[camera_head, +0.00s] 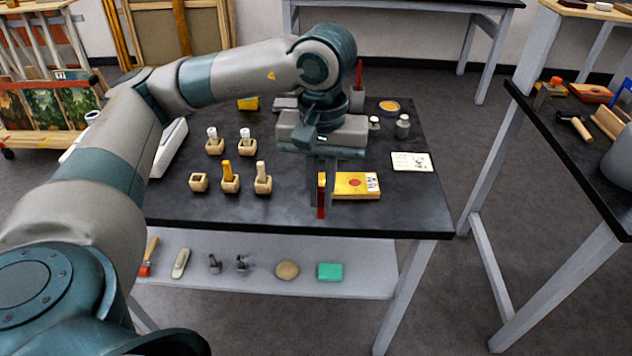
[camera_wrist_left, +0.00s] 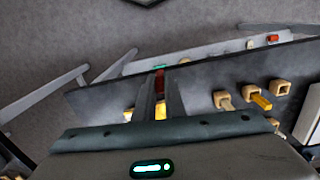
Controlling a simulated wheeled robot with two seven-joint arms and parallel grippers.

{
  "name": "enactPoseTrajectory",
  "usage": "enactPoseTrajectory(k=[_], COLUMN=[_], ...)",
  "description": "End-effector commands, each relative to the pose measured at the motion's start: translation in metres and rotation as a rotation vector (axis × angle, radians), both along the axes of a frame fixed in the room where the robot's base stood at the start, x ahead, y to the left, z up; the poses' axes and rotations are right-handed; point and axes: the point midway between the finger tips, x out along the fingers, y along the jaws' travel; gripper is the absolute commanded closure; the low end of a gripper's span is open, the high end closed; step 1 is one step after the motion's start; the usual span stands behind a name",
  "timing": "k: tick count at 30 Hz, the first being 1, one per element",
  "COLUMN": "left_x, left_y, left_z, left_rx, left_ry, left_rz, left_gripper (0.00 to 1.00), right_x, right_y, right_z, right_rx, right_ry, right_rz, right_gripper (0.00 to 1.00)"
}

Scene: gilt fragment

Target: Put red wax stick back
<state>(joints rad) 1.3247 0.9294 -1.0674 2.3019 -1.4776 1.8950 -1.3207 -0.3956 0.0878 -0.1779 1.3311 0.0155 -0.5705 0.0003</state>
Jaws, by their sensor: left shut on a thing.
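My left gripper (camera_head: 322,190) is shut on the red wax stick (camera_head: 321,205), which hangs upright beside the yellow box near the table's front edge. I cannot tell whether its lower end touches the tabletop. In the left wrist view, the red stick (camera_wrist_left: 160,83) shows between the fingertips (camera_wrist_left: 160,95). An empty wooden block holder (camera_head: 198,183) stands on the table to the left. Beside it, one holder has a yellow stick (camera_head: 227,170) and another has a beige stick (camera_head: 261,170). My right gripper is not in view.
The yellow box (camera_head: 350,189) with a red dot lies right of the gripper. Two holders with white-topped sticks (camera_head: 213,137) stand behind the front row. A card (camera_head: 412,162) and jars (camera_head: 402,128) are at right. The tabletop (camera_head: 290,215) is clear in front.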

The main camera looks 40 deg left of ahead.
Motion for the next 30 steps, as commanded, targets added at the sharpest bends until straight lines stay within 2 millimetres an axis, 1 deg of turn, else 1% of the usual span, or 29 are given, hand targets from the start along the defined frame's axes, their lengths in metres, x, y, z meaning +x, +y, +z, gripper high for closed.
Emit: enactPoseTrajectory(k=[8, 12, 16, 19, 30], left_x=[0.002, 0.006, 0.008, 0.011, 0.011], left_y=[-0.021, -0.037, -0.052, -0.06, -0.059], left_z=[-0.036, -0.064, -0.089, -0.104, -0.103], left_rx=[-0.001, -0.001, -0.002, 0.0, 0.001], left_ry=[0.005, 0.006, 0.006, 0.003, 0.001], left_rz=[-0.157, -0.286, -0.401, -0.474, -0.472], left_gripper=[1.0, 1.0, 1.0, 1.0, 1.0], right_x=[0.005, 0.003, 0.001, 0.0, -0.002], right_y=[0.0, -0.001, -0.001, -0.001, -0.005], right_z=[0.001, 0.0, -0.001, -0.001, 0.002], right_rx=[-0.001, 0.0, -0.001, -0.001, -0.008], right_ry=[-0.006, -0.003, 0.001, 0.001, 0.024], right_rz=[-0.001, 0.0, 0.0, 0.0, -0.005], right_gripper=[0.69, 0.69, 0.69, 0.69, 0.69])
